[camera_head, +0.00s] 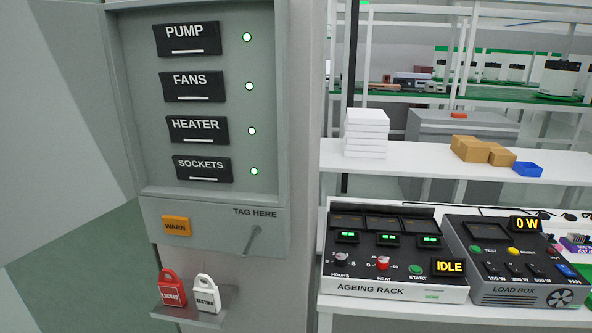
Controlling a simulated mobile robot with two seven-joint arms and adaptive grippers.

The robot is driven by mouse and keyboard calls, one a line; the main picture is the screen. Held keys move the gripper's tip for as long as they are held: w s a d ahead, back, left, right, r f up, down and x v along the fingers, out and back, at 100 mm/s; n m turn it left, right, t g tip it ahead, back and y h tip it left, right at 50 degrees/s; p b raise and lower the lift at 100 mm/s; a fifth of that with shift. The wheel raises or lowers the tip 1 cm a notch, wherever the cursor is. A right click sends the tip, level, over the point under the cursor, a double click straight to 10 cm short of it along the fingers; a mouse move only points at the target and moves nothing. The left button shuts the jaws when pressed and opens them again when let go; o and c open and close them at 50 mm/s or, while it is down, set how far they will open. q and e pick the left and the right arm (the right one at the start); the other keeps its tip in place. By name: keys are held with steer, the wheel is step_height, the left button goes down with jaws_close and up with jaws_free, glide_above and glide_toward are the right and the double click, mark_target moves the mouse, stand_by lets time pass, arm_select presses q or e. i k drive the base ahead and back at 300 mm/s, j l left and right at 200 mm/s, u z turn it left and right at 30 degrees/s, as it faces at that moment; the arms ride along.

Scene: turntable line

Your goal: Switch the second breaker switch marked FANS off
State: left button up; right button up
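The breaker panel (222,104) stands open at the left, its door (62,60) swung out to the left. The FANS switch (193,86) is the second from the top, a black rocker with white lettering and a white line low on its face. A green lamp (249,86) beside it is lit. The PUMP switch (187,39) is above it; the HEATER switch (198,131) and SOCKETS switch (202,169) are below, each with a lit green lamp. Neither of my grippers is in view.
Below the switches are an orange WARN tag (176,226) and a peg (253,240) under TAG HERE. An ageing rack (393,287) and load box (520,292) stand on the bench at right.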

mark_target(199, 86)
steer(key=i+j, duration=0.1)
steer(key=j, duration=0.95)
steer(key=i+j, duration=0.1)
steer(key=j, duration=2)
steer(key=j+z, duration=0.15)
steer(key=z, duration=0.25)
steer(key=j+z, duration=0.15)
steer(key=z, duration=0.3)
steer(key=j+z, duration=0.15)
steer(key=z, duration=0.25)
steer(key=k+l, duration=0.15)
steer(key=l, duration=0.25)
